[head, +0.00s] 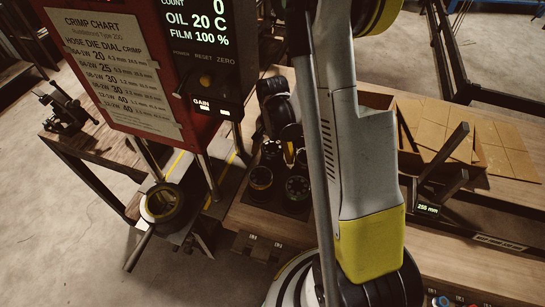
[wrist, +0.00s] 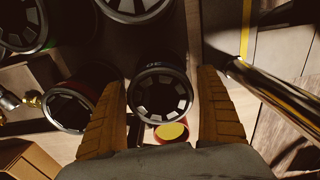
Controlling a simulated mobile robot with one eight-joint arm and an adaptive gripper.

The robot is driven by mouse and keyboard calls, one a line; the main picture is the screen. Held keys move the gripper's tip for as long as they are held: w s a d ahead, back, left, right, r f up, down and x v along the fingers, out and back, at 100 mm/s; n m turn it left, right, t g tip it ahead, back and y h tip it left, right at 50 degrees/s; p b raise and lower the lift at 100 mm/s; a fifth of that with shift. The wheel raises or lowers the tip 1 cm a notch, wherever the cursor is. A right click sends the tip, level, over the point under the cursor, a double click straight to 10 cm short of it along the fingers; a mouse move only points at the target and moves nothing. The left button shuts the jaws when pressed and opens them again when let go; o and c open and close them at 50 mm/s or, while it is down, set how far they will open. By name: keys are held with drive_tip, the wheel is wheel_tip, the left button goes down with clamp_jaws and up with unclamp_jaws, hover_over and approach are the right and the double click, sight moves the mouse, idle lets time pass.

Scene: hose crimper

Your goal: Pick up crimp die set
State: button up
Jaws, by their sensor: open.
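A crimp die set (wrist: 160,96), a dark round ring with pale segments inside, sits between the two ridged orange fingers of my gripper (wrist: 163,80) in the wrist view. The fingers stand open on either side of it; I cannot tell whether either touches it. A marking on its rim is too small to read. Other similar die sets show at left (wrist: 68,108) and at the top (wrist: 134,8). In the head view, die sets (head: 297,187) stand on the bench just below my gripper, which is partly hidden by my arm.
The red crimper (head: 205,60) with its chart and display stands at left. A metal bar (wrist: 270,85) runs close to the right finger. A small red cup with a yellow inside (wrist: 171,132) lies near the gripper's base.

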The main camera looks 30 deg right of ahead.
drive_tip(key=c, duration=1.5)
drive_tip(key=shift+r, duration=0.15)
